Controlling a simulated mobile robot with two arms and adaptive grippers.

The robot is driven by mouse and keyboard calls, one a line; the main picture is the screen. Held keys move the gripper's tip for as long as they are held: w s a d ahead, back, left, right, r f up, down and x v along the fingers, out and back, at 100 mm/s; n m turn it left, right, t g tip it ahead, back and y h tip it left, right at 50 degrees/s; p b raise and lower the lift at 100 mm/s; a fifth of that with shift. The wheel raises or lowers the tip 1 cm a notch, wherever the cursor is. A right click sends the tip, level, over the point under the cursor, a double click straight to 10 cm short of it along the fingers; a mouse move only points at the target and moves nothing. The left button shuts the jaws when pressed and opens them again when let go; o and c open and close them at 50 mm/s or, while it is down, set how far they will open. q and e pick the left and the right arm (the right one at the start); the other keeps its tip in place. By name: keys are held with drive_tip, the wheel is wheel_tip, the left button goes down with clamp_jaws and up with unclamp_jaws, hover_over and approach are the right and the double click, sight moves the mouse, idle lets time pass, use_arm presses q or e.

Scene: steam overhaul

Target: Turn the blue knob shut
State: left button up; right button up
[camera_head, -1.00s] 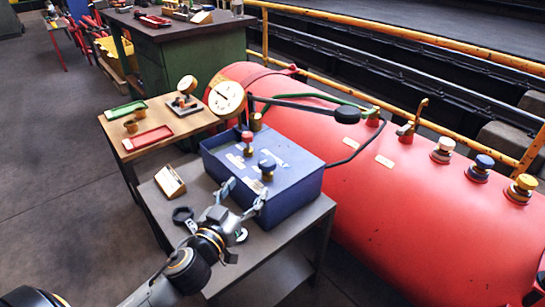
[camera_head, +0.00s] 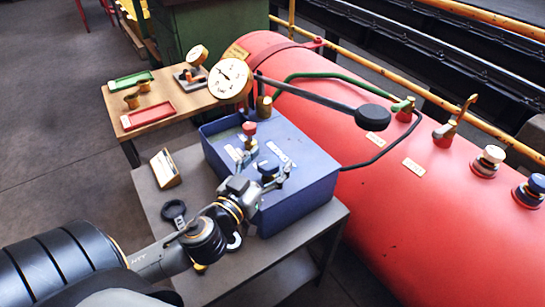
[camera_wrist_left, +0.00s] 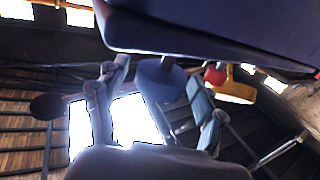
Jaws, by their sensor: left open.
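The blue knob (camera_head: 268,168) stands on top of a blue box (camera_head: 310,165), near its front edge. The red knob (camera_head: 249,128) stands behind it on the same box. My left gripper (camera_head: 264,163) is open at the front of the box, one finger on each side of the blue knob. In the left wrist view, tilted upside down, the blue knob (camera_wrist_left: 161,80) lies between the spread fingers (camera_wrist_left: 155,95), and the red knob (camera_wrist_left: 215,75) is beyond the right finger. I cannot tell whether a finger touches the blue knob. My right gripper is not in view.
The box sits on a grey table (camera_head: 290,240) with a small card stand (camera_head: 165,168) and a black ring (camera_head: 174,211). A pressure gauge (camera_head: 230,80) and a long black lever (camera_head: 315,98) rise behind the box. A red boiler (camera_head: 420,220) with a white knob (camera_head: 490,160) and another blue knob (camera_head: 533,190) fills the right.

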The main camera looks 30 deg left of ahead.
use_arm(q)
drive_tip(key=shift+c, duration=0.4)
drive_tip(key=c, duration=1.1)
